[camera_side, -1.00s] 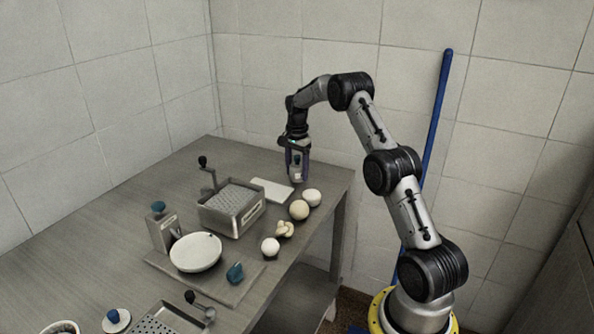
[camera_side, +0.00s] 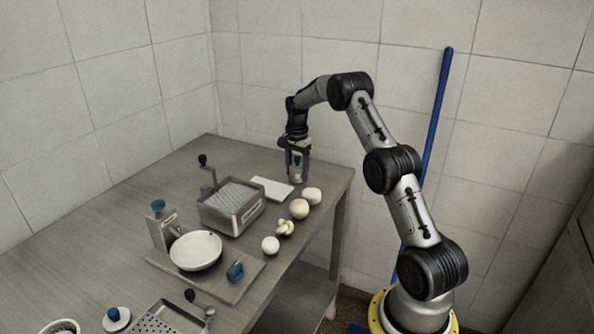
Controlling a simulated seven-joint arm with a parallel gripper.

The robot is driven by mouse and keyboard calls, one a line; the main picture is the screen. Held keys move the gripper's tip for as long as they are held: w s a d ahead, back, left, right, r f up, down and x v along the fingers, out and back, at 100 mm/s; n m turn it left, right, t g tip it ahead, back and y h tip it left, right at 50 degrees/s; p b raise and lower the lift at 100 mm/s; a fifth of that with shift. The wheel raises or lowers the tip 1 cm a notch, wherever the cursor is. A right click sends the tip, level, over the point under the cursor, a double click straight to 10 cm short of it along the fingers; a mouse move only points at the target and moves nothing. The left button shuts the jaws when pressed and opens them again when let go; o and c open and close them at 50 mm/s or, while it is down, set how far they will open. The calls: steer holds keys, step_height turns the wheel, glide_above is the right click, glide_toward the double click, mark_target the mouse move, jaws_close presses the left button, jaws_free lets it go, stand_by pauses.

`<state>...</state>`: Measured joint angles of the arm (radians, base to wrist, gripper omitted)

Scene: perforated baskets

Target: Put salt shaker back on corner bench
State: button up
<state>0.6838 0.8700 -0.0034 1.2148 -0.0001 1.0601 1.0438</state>
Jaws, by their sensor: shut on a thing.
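My gripper (camera_side: 297,176) points down over the far right part of the grey metal bench (camera_side: 150,195). It is shut on a small pale thing with a dark top, which I take to be the salt shaker (camera_side: 297,166). The fingers hide much of it. The shaker is upright, low at the bench top beside the white board. I cannot tell whether its base touches the bench.
A white board (camera_side: 271,189) lies just left of my gripper. Several round pale items, such as this mushroom-like one (camera_side: 299,208), line the front edge. A perforated metal basket (camera_side: 231,207) and a scale with a white bowl (camera_side: 195,251) stand further left.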

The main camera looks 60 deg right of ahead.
mark_target(297, 157)
steer(key=shift+f, duration=0.15)
steer(key=o, duration=1.6)
steer(key=shift+c, duration=0.2)
steer(key=shift+r, duration=4)
